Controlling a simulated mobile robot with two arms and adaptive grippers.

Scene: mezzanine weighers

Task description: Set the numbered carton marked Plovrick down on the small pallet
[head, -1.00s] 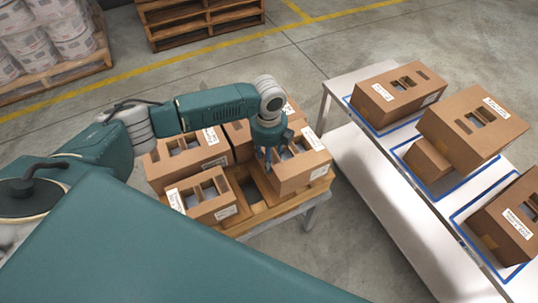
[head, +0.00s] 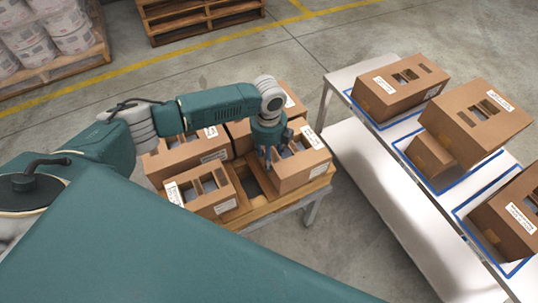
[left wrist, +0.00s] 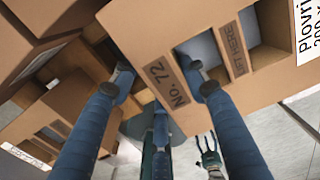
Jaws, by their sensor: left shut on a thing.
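The Plovrick carton (head: 305,168) is brown with cut-out openings. My left gripper (head: 267,158) is shut on this carton's wall, with one finger in an opening and another outside. Its fingers fill the left wrist view (left wrist: 163,80). The carton is at the right side of the small wooden pallet (head: 262,211); whether its underside touches cannot be told. A small gripper, likely my right one (left wrist: 208,152), shows low in the wrist view, its fingers too small to judge.
Several other cartons stand on the pallet, including one at the front (head: 207,192) and one behind left (head: 183,156). Bare pallet lies between the front carton and the held one. A white table (head: 345,82) with blue-outlined spots and more cartons stands right, across a floor gap.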

